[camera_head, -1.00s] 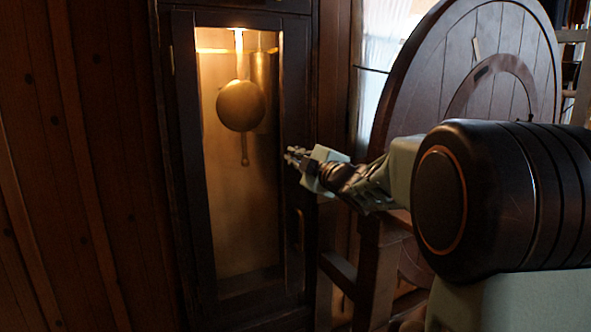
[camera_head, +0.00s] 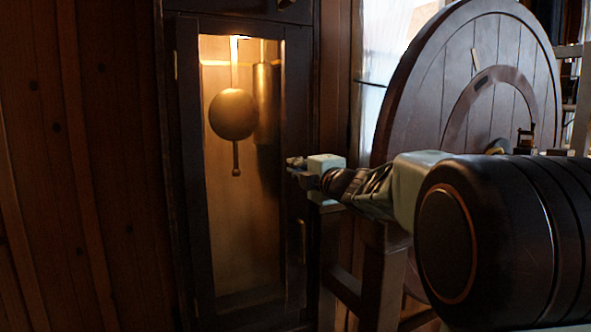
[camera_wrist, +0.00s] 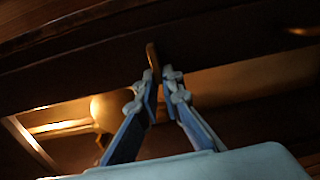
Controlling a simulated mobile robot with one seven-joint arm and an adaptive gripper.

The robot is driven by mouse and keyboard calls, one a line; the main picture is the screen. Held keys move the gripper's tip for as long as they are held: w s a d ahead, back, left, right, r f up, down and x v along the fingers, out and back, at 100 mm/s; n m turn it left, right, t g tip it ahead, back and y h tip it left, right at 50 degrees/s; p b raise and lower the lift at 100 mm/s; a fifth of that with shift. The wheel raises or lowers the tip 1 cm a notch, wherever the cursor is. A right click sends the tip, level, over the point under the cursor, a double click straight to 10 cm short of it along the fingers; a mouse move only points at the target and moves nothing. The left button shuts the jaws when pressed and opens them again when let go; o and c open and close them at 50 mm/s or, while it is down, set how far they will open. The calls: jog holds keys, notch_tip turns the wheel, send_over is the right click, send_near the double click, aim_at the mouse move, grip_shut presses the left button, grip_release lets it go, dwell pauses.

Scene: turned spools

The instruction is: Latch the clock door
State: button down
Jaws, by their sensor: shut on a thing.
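The clock door (camera_head: 187,190) is a dark wood frame around a tall glass pane, lit warm from inside. It looks flush with the case; I cannot tell if a thin gap remains. My gripper (camera_head: 291,164) is at the door's right edge, about mid-height. In the wrist view my gripper (camera_wrist: 160,72) is shut on a small brass latch piece (camera_wrist: 152,57) on the dark wood. The fingertips hide its lower part. In the head view the latch is hidden behind the fingers. A brass pull (camera_head: 302,240) shows lower on the right side.
Behind the glass hang a brass pendulum (camera_head: 232,114) and a cylindrical weight (camera_head: 266,100). A large round wooden tabletop (camera_head: 425,95) stands tilted up to the right of the clock, close behind my arm. Plank wall (camera_head: 80,170) fills the left.

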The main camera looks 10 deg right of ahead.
jog(key=c, duration=2.1)
grip_release()
